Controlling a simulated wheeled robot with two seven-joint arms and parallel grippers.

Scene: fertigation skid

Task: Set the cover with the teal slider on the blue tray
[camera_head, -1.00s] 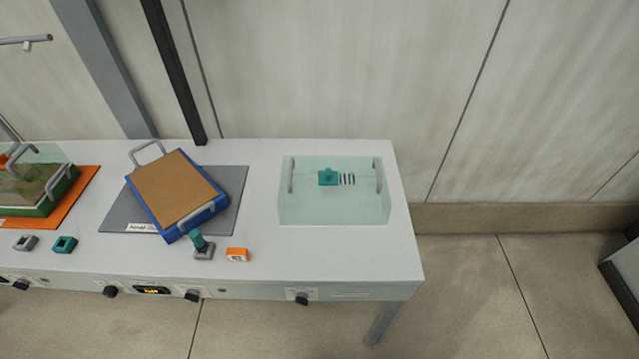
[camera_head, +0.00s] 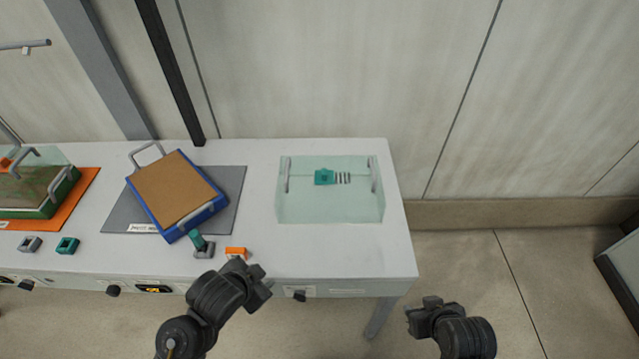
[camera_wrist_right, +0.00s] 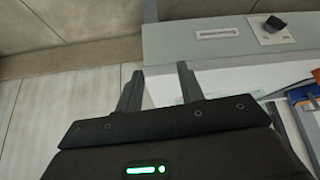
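The clear cover (camera_head: 330,206) stands on the right part of the white table. The teal slider (camera_head: 324,177) sits on its top beside several dark stripes, and a grey handle stands at each side. The blue tray (camera_head: 214,208) lies turned at an angle on a grey mat; it is filled with brown material and has grey handles. My left gripper (camera_head: 256,280) is in front of the table's front edge, apart from the cover; its fingers are not clear. My right gripper (camera_head: 418,308) is off the table's right front corner. The right wrist view shows its fingers (camera_wrist_right: 160,88) apart and empty.
A green tray (camera_head: 48,208) under another clear cover stands on an orange mat (camera_head: 80,200) at the left. A grey block with a teal knob (camera_head: 200,243), an orange block (camera_head: 236,252) and two small clips lie near the front edge. Table between tray and cover is clear.

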